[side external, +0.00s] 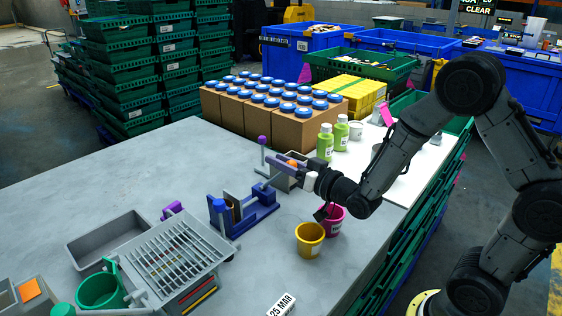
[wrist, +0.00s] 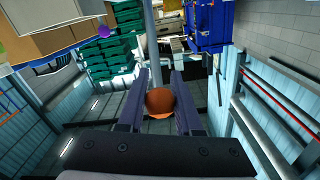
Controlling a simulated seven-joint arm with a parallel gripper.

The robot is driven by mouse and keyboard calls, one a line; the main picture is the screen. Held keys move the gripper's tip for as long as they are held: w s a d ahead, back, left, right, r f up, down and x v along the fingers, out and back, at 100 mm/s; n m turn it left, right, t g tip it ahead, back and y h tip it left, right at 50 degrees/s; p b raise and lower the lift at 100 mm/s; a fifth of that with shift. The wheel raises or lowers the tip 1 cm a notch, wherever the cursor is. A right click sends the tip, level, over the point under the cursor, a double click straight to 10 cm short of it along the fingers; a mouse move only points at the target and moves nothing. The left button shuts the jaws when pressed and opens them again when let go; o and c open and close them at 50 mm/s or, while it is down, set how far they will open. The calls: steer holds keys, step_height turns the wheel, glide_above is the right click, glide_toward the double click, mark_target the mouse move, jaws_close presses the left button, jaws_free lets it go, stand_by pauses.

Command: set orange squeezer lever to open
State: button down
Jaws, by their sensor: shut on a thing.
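My gripper (wrist: 158,100) has a round orange thing (wrist: 160,103) between its two dark fingers. I cannot tell whether this is the squeezer lever's knob or a fruit. A grey bar rises behind it in the wrist view. In the side view, my gripper (side external: 284,179) is at a small grey device (side external: 290,182), and a bit of orange (side external: 292,163) shows there. An upright grey rod with a purple knob (side external: 262,140) stands just left of that device. My gripper and wrist partly hide the device, so the lever's position is unclear.
A blue-purple fixture (side external: 262,205) stands left of my gripper. Yellow (side external: 310,240) and pink (side external: 333,221) cups stand in front. Brown boxes with blue-lidded jars (side external: 288,132) and green bottles (side external: 325,144) are behind. The table's left-middle (side external: 150,170) is clear.

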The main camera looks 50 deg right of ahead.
steer(key=shift+w+r, duration=0.1)
steer(key=shift+r, duration=0.05)
steer(key=shift+w+r+g, duration=0.5)
steer(key=shift+w+g, duration=0.35)
steer(key=shift+g, duration=0.05)
steer(key=w+g, duration=0.4)
steer(key=w, duration=0.2)
steer(key=shift+w, duration=0.3)
steer(key=shift+f, duration=0.3)
steer(key=c, duration=0.8)
jaws_free()
steer(key=shift+c, duration=0.2)
steer(key=shift+o, duration=1.2)
steer(key=shift+r, duration=0.25)
